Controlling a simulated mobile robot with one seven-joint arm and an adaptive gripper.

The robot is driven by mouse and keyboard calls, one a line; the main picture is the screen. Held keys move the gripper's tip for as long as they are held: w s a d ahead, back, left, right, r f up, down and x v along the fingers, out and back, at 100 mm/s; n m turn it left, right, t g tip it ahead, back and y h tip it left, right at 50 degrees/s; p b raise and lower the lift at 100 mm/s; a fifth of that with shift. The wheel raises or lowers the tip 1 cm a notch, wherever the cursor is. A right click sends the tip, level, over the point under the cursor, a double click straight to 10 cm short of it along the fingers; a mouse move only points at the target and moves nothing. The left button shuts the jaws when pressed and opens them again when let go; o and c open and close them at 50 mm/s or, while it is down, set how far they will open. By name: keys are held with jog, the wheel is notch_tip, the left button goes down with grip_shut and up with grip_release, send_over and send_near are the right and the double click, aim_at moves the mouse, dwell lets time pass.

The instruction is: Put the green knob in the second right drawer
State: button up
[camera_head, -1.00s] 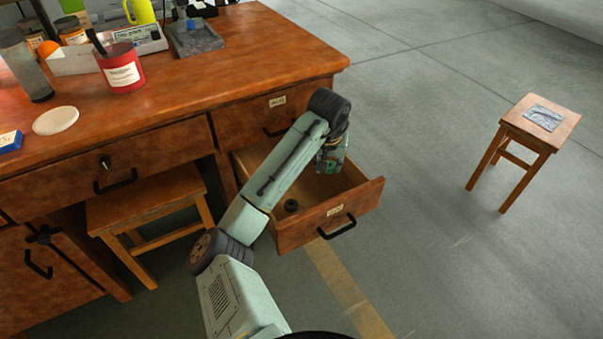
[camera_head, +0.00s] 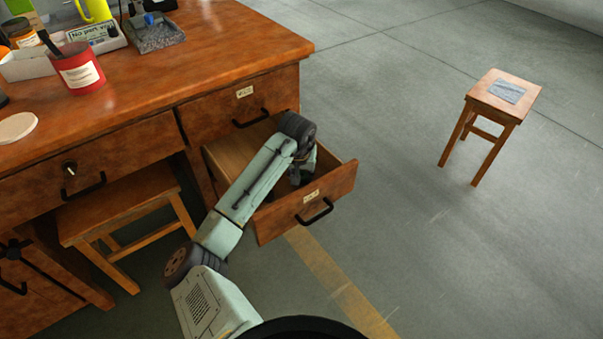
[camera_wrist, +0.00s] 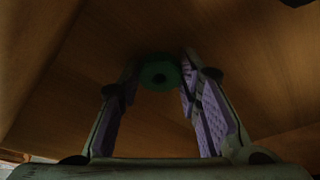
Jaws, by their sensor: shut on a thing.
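The second right drawer (camera_head: 335,188) is pulled open below the shut top right drawer of the desk. My gripper (camera_head: 300,178) is down inside it, partly hidden by my own arm. In the wrist view, my gripper (camera_wrist: 160,82) has its lavender-padded fingers shut on the green knob (camera_wrist: 158,72), a dark green round piece with a black hole in its middle. The knob is at the fingertips, close over the brown wood of the drawer. I cannot tell whether it touches the wood. In the head view the knob is not discernible.
The desk top (camera_head: 200,60) holds a red tin (camera_head: 78,70), a white disc (camera_head: 17,127) and a grey tray (camera_head: 157,38). One stool (camera_head: 130,205) stands under the desk. Another stool (camera_head: 505,92) with a grey cloth stands on open floor at the right.

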jog(key=o, duration=1.1)
jog(key=shift+f, duration=0.1)
